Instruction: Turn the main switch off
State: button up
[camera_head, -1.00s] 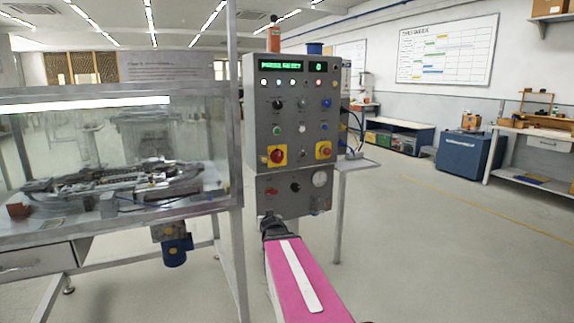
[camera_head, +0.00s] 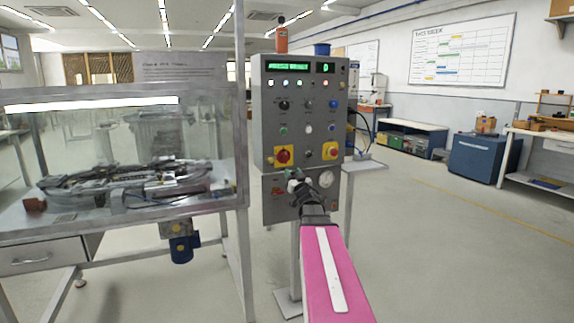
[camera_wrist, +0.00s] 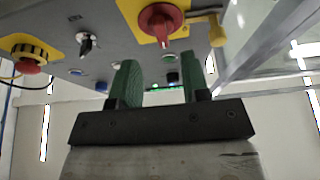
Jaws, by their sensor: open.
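The main switch is a red rotary knob on a yellow plate (camera_head: 284,155), at the lower left of the grey control panel (camera_head: 268,120). In the wrist view its red knob (camera_wrist: 160,22) is at the top, just beyond the fingers. My gripper (camera_head: 298,175) is in front of the panel's lower part, slightly below and right of the switch. In the wrist view my gripper (camera_wrist: 148,85) has its two green fingers apart with nothing between them. The fingers appear clear of the knob, though the exact gap is hard to tell.
A red emergency button on a yellow plate (camera_head: 330,151) sits right of the switch. It also shows in the wrist view (camera_wrist: 30,62). A yellow piece (camera_wrist: 216,30) sticks out beside the knob. A glass-sided cabinet (camera_head: 120,103) stands left.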

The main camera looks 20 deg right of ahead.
aim_at(286, 162)
jog(key=x, duration=0.7)
jog(key=shift+w+r, duration=0.15)
jog(key=shift+w, duration=0.15)
grip_shut()
